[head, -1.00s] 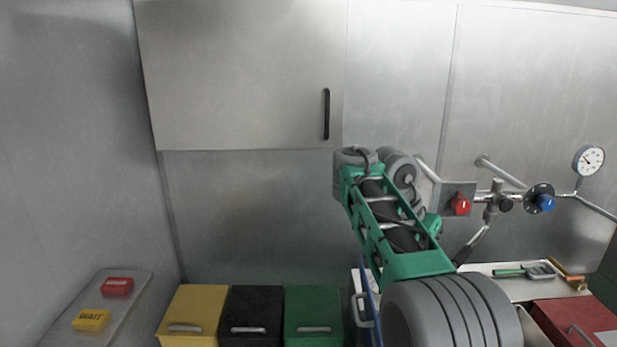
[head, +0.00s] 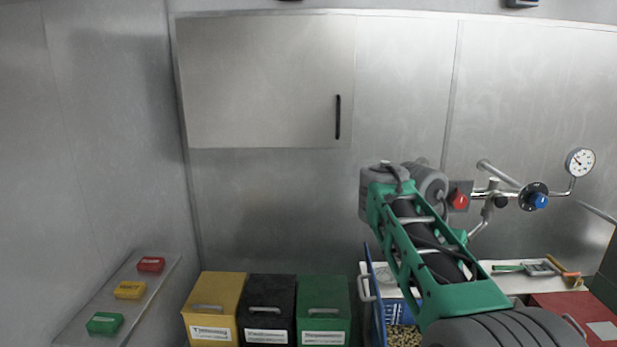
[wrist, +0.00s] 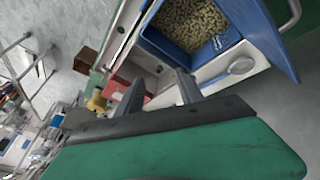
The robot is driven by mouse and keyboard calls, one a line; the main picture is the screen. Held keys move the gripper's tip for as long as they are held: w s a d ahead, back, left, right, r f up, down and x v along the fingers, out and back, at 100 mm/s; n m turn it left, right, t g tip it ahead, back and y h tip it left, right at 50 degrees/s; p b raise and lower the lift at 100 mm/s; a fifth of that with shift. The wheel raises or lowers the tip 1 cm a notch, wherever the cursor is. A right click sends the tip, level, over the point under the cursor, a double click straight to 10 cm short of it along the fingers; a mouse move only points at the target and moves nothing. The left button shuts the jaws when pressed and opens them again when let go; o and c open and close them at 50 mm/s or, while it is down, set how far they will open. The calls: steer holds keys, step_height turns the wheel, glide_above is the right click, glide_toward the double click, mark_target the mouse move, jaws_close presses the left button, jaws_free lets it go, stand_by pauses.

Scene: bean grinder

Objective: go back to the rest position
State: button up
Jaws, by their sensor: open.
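My gripper (wrist: 160,95) shows in the wrist view with its two dark fingers apart and nothing between them. It hangs above the area beside a blue bin (wrist: 185,47) filled with beans. In the head view my green and grey arm is raised at the right of centre, and the gripper itself is hidden there. The bean bin (head: 375,300) shows partly behind the arm, with its blue lid standing open.
Yellow (head: 215,290), black (head: 268,290) and green (head: 323,290) boxes stand in a row left of the arm. Pipes with a red valve (head: 458,201), a blue knob (head: 540,200) and a gauge (head: 580,162) are on the wall. A shut cabinet (head: 265,85) hangs above.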

steer(key=s+a+f+n+t+y+b, duration=0.1)
steer(key=s+a+f+n, duration=0.3)
steer(key=s, duration=0.5)
steer(key=s+a+f+n+t+y+b, duration=0.1)
steer(key=s+a+f+n+y, duration=0.2)
steer(key=s+a+f, duration=0.6)
steer(key=shift+s+f+n+t+y, duration=0.15)
steer(key=shift+f+n+t+y, duration=0.15)
steer(key=shift+f+n+y, duration=0.25)
steer(key=shift+c, duration=0.2)
stand_by(0.4)
